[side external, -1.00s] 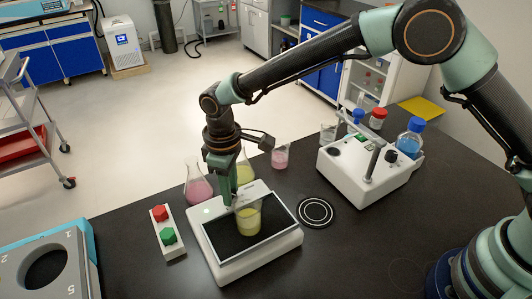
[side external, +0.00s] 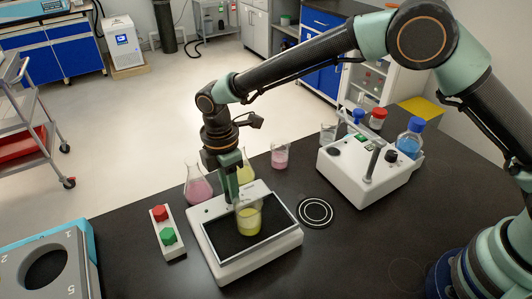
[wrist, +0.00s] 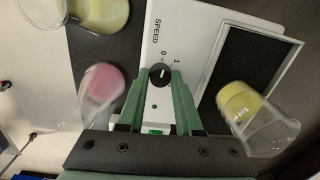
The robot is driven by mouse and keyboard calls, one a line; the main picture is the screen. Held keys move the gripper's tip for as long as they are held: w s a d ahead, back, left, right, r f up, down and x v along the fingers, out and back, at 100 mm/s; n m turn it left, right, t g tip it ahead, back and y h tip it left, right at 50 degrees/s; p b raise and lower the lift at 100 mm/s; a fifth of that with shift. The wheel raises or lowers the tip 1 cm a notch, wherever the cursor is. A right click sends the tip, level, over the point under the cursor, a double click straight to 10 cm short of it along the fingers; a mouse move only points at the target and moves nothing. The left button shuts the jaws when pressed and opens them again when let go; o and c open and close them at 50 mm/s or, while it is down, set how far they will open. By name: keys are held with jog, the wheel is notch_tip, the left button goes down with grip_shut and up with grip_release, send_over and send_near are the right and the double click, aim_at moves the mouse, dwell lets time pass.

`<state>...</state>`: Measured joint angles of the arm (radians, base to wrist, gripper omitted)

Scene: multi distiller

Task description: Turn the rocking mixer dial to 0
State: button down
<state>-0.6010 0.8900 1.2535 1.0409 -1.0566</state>
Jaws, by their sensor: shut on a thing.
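The rocking mixer (side external: 218,264) is a white box with a tilting black platform, standing on the dark bench. In the wrist view its white panel (wrist: 190,25) reads SPEED with 0 and 1 beside a round black dial (wrist: 160,72). A short pale mark shows on the dial; which number it points to is hard to tell. My gripper (wrist: 162,84) has its two green fingers shut on the dial. In the side view my gripper (side external: 231,197) reaches down at the mixer's back edge, and the dial is hidden there. A beaker of yellow liquid (side external: 248,219) stands on the platform, close beside my gripper.
A pink flask (side external: 198,188) and a yellow flask (side external: 245,173) stand close behind the mixer. A red and green button box (side external: 168,236) is left of it. A white hotplate stirrer (side external: 360,176) with bottles behind stands right. Bench in front is clear.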

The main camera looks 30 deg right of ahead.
jog(key=shift+w+d+n, duration=0.1)
jog(key=shift+d+n, duration=0.05)
jog(key=shift+n, duration=0.35)
jog(key=c, duration=0.6)
grip_release()
jog(key=r, duration=1.2)
jog(key=shift+w+a, duration=0.15)
jog(key=shift+a, duration=0.1)
